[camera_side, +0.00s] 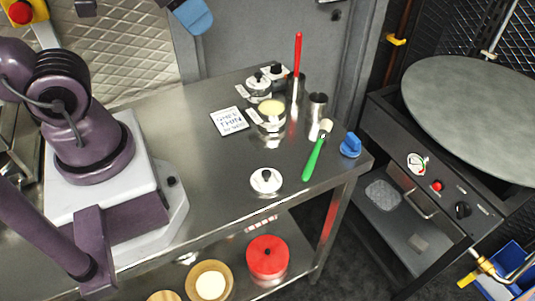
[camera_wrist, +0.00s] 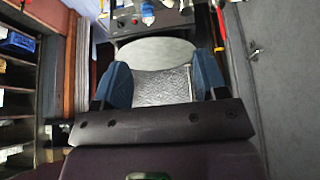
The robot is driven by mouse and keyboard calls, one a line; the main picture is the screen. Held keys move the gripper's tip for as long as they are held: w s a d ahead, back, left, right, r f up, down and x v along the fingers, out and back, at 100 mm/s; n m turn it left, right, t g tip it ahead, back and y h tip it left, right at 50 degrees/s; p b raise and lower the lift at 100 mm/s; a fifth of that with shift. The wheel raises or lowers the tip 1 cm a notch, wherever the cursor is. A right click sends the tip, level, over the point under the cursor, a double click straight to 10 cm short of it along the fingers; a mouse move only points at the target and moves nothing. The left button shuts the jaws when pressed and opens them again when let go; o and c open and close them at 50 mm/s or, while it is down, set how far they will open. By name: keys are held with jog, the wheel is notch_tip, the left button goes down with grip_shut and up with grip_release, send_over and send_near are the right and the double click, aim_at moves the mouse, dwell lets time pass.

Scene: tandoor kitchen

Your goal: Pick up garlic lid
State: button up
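A round pale lid with a black knob (camera_side: 266,181) lies flat and loose near the front edge of the steel table. It is probably the garlic lid, but I see no readable label on it. An uncovered pot with pale yellow contents (camera_side: 271,108) stands behind it. My gripper is high above the table; only a blue fingertip shows at the top edge of the side view. In the wrist view my gripper (camera_wrist: 162,82) is open, its blue fingers wide apart with nothing between them. The lid does not show in the wrist view.
Two lidded pots (camera_side: 258,85) stand behind the open pot. A steel cup (camera_side: 317,106), a red-handled tool (camera_side: 297,60), a green-handled brush (camera_side: 316,152) and a blue object (camera_side: 351,145) are to the right. A white card (camera_side: 229,121) lies left. Table around the loose lid is clear.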

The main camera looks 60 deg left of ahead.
jog(key=o, duration=0.5)
jog(key=shift+o, duration=0.2)
jog(key=m+g, duration=0.6)
jog(key=m, duration=1)
send_near(265, 171)
jog(key=f, duration=0.5)
jog(key=shift+s+d+f, duration=0.15)
jog(key=shift+s+d, duration=0.05)
jog(key=shift+d, duration=0.2)
jog(key=shift+a+f, duration=0.2)
jog(key=shift+f, duration=1.2)
jog(key=shift+a+f, duration=0.2)
jog(key=shift+f, duration=1.25)
